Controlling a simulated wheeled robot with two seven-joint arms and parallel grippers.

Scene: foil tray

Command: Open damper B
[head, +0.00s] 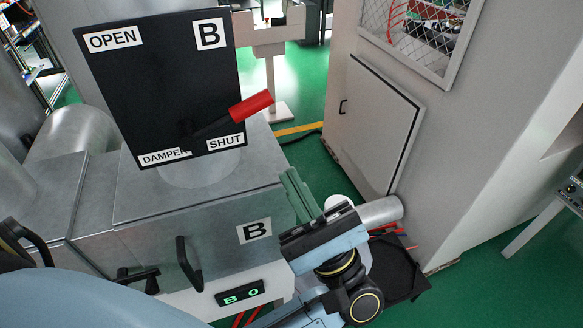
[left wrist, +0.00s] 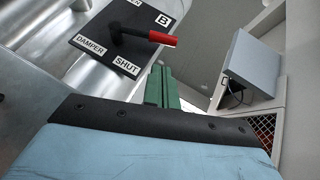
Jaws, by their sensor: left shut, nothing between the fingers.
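The damper B panel (head: 160,75) is a black plate with OPEN at upper left, SHUT at lower right and a large B. It also shows in the left wrist view (left wrist: 105,40). Its black lever ends in a red grip (head: 251,106) and points right, just above the SHUT label (head: 225,142); the red grip also shows in the left wrist view (left wrist: 162,39). My left gripper (head: 291,177) has green fingers, shut and empty, below and right of the red grip and apart from it. The fingers show in the left wrist view (left wrist: 160,75). My right gripper is not in view.
A metal duct box (head: 205,220) marked B stands under the panel, with a black handle (head: 188,263) and a green-lit B 0 display (head: 240,293). A grey cabinet (head: 375,125) stands at right. Green floor shows between them.

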